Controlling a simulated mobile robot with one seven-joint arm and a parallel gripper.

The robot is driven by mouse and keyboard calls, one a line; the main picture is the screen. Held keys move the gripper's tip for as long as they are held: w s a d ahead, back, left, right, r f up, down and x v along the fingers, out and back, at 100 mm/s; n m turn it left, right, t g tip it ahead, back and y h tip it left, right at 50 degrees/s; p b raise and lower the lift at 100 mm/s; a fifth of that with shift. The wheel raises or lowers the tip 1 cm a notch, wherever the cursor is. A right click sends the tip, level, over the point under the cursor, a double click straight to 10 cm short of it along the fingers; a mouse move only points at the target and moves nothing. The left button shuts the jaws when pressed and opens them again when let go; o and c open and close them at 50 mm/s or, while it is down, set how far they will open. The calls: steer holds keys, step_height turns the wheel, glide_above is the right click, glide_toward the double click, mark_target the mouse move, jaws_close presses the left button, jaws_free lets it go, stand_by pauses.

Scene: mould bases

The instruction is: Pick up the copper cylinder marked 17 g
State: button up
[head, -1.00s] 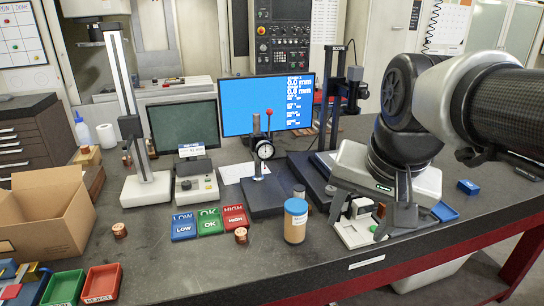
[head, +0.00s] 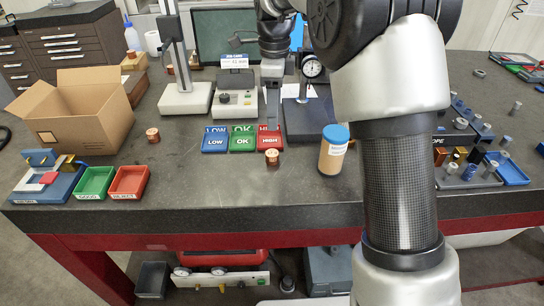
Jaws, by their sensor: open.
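Two small copper cylinders stand on the dark bench top in the head view. One copper cylinder (head: 153,135) is between the cardboard box and the blue LOW tile. The other copper cylinder (head: 272,157) is at the front edge of the red HIGH tile (head: 269,141). Their markings are too small to read, so I cannot tell which is 17 g. My gripper (head: 270,123) points down over the back of the HIGH tile, behind the nearer cylinder and apart from it. It is open, seen edge-on, with nothing visible in it.
A blue LOW tile (head: 215,139) and green OK tile (head: 242,138) lie left of the HIGH tile. A blue-lidded jar (head: 333,150) stands right of the cylinder. A dial gauge stand (head: 304,115) is close behind. Green (head: 94,183) and red (head: 128,182) trays sit front left.

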glide_above(272, 153)
steer(key=f, duration=0.7)
steer(key=shift+w+d, duration=0.15)
steer(key=shift+d, duration=0.1)
steer(key=shift+a+f+b, duration=0.2)
steer(key=shift+f+b, duration=0.2)
steer(key=shift+f, duration=2.35)
steer(key=shift+c, duration=0.3)
steer(key=shift+r, duration=0.1)
jaws_close()
